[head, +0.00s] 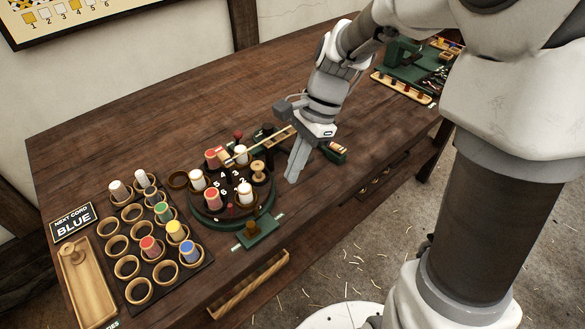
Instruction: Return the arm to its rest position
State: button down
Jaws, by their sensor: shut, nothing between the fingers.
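My gripper (296,164) points down over the wooden workbench, just right of the round green turntable. Its fingers are together, with nothing seen between them. My arm reaches in from the upper right. The turntable (262,216) has numbered places and carries several white and red bobbins, such as a white bobbin (245,193) and a red bobbin (212,198). A brass-coloured bar (270,142) lies across its back side. Whether my fingertips touch the bench or hang above it, I cannot tell.
A dark rack (166,270) of wooden cups with coloured bobbins stands at left. Beside it are a sign (73,222) reading "NEXT CORD BLUE" and a wooden tray (74,290). A green machine (403,52) stands at the back right. Bare bench (170,110) lies behind the turntable.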

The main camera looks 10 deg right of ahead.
jog(key=s+d+r+n+t+h+p, duration=0.1)
jog(key=s+d+r+n+t+p, duration=0.1)
jog(key=r, duration=0.5)
jog(key=s+d+r+n+t+h+p, duration=0.1)
jog(key=s+d+r+n+t+p, duration=0.2)
jog(key=s+r+n, duration=0.3)
jog(key=s+d+r+n+t+h+p, duration=0.1)
jog(key=s+d+r+n+t+p, duration=0.1)
jog(key=r, duration=0.5)
jog(key=shift+s+d+r+n+h+p, duration=0.35)
jog(key=shift+s+d+n+p, duration=0.3)
jog(key=shift+s+n+p, duration=0.7)
jog(key=shift+w, duration=0.25)
